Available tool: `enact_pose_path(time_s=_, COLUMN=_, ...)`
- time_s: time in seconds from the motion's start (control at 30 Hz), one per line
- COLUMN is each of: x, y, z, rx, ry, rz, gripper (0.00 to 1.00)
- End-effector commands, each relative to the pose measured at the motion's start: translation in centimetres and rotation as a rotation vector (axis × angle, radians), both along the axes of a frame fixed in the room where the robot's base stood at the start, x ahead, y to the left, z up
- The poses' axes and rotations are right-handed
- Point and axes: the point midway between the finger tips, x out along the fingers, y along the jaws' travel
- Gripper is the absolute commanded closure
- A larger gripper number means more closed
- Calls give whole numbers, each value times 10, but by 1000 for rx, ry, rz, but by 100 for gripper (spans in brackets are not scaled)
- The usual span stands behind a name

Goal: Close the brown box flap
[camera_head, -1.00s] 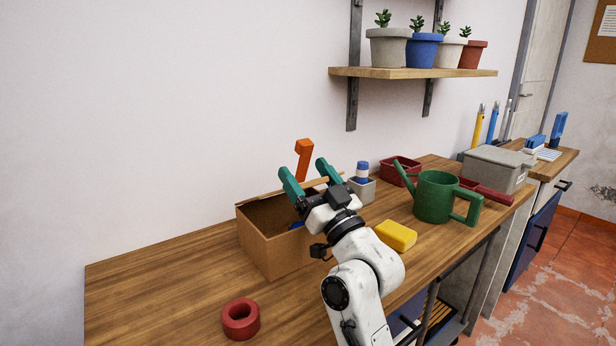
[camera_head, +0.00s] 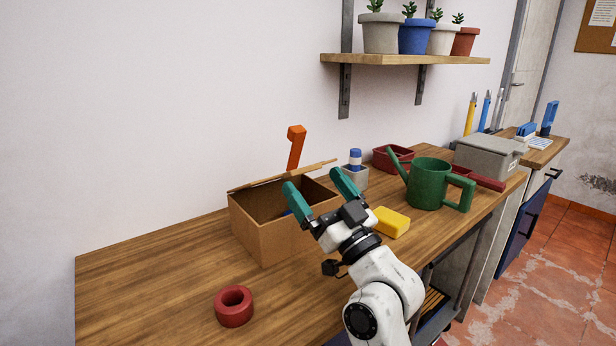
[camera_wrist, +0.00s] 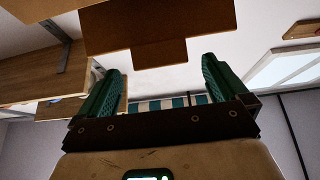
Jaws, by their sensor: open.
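The brown box (camera_head: 265,240) stands on the wooden bench near the wall. Its flap (camera_head: 318,168) shows edge-on along the back side, tilted up, and the box top is open. A blue item inside the box is mostly hidden. My gripper (camera_head: 314,180) is open, with its teal fingers in front of the box's right part in the head view. I cannot tell whether they touch it. In the wrist view my open fingers (camera_wrist: 164,85) are apart with nothing between them. A brown panel with a tab (camera_wrist: 160,50), apparently the flap, shows beyond them.
An orange upright object (camera_head: 295,148) rises behind the box. A yellow block (camera_head: 391,222), a green watering can (camera_head: 430,186) and a grey cup (camera_head: 354,178) stand to the right. A red ring (camera_head: 233,308) lies in front. The bench left of the box is clear.

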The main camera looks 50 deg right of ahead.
Motion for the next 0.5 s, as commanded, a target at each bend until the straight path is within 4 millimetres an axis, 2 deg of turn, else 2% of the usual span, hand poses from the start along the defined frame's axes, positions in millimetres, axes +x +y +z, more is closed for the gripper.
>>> enact_pose_path(time_s=0.13, x=-8, y=2, z=-5, rx=-1, ry=0, rz=0, gripper=0)
enact_pose_path(time_s=0.4, x=-9, y=3, z=-5, rx=-1, ry=0, rz=0, gripper=0)
enact_pose_path(time_s=0.5, x=-9, y=3, z=-2, rx=-1, ry=-1, rz=0, gripper=10)
